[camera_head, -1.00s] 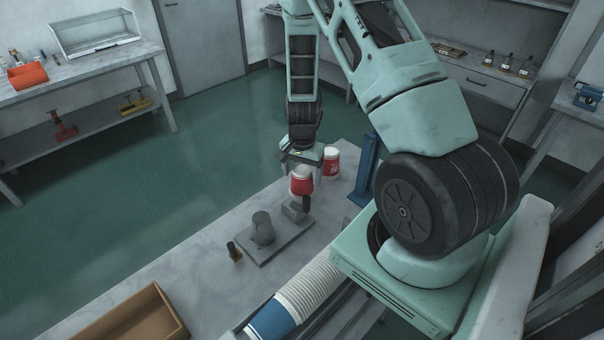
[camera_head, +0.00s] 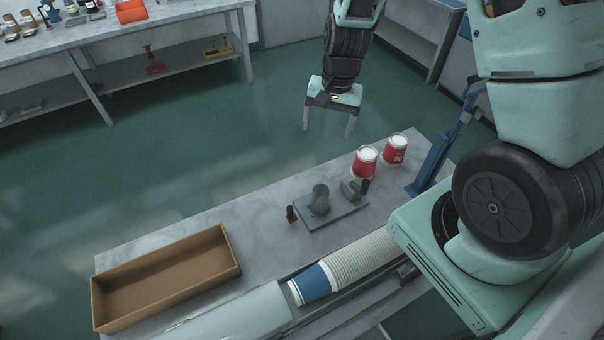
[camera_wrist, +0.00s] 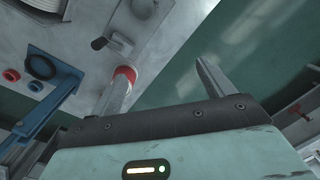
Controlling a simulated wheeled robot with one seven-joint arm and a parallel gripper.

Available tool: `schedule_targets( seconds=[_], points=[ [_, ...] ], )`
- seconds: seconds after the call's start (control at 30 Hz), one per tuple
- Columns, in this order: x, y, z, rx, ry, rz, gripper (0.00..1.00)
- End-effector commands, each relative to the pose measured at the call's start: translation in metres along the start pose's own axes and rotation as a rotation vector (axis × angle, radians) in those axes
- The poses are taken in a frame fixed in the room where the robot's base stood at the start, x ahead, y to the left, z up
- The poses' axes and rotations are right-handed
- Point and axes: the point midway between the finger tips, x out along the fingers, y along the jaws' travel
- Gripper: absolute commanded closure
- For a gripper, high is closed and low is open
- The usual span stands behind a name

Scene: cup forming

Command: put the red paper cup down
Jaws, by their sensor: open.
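Two red-and-white paper cups, a nearer one (camera_head: 365,163) and a farther one (camera_head: 395,149), stand upright and side by side on the grey table (camera_head: 240,215) in the head view. My gripper (camera_head: 328,130) is open and empty, to the left of both cups and apart from them, and appears to be past the table's far edge. In the wrist view its two fingers (camera_wrist: 163,72) are spread with nothing between them. A red cup (camera_wrist: 126,72) shows there behind the left finger, partly hidden; I cannot tell which cup it is.
A blue stand (camera_head: 432,165) rises to the right. A cup stack (camera_head: 350,265) and a brown open box (camera_head: 165,280) are at the front.

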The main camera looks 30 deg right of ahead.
Motion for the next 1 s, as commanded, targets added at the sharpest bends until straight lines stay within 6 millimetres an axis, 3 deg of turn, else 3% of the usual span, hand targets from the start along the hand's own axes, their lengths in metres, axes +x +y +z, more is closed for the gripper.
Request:
schedule_targets(
  seconds=[0.03, 0.1, 0.17, 0.2, 0.3, 0.4, 0.5, 0.6, 1.0],
  points=[
    [-0.022, -0.029, 0.038, -0.169, -0.011, -0.019, 0.19],
    [-0.046, -0.054, 0.092, -0.399, -0.032, -0.028, 0.19],
    [-0.065, -0.065, 0.137, -0.595, -0.042, -0.029, 0.19],
    [-0.076, -0.067, 0.166, -0.723, -0.047, -0.025, 0.19],
    [-0.099, -0.061, 0.227, -1.01, -0.049, -0.006, 0.19],
    [-0.113, -0.046, 0.267, -1.23, -0.041, 0.02, 0.19],
    [-0.121, -0.034, 0.289, -1.37, -0.032, 0.043, 0.19],
    [-0.125, -0.027, 0.299, -1.436, -0.026, 0.055, 0.19],
    [-0.126, -0.026, 0.3, -1.446, -0.025, 0.057, 0.19]
  ],
)
